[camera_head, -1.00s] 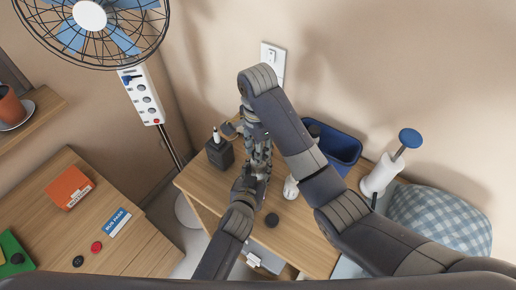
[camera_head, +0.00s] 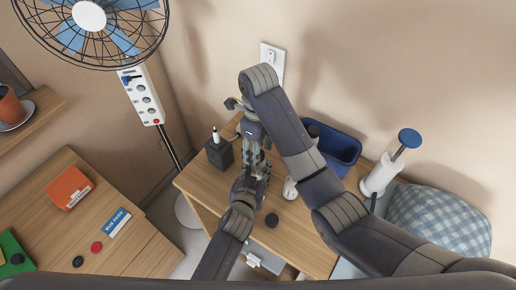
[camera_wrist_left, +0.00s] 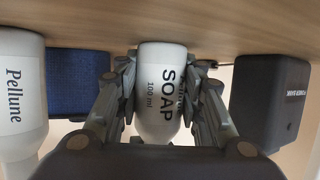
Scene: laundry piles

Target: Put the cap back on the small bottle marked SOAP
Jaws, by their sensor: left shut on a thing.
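The small white bottle marked SOAP (camera_wrist_left: 162,92) stands in the left wrist view, which shows the scene upside down. My left gripper (camera_wrist_left: 165,85) has a finger on each side of it and is shut on it. The bottle's neck end is hidden at the lower edge. In the head view my left gripper (camera_head: 250,182) is low over the small table, under my right gripper (camera_head: 256,152). The right fingers overlap the left gripper, and I cannot tell whether they hold anything. A black round disc (camera_head: 271,220) lies on the table; I cannot tell whether it is the cap.
A black power bank (camera_head: 219,153) stands left of the grippers, also in the wrist view (camera_wrist_left: 270,100). A white Pellune bottle (camera_wrist_left: 18,95) and a blue bin (camera_head: 338,147) are on the right. A paper-roll stand (camera_head: 378,178) is farther right. The table front (camera_head: 305,250) is clear.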

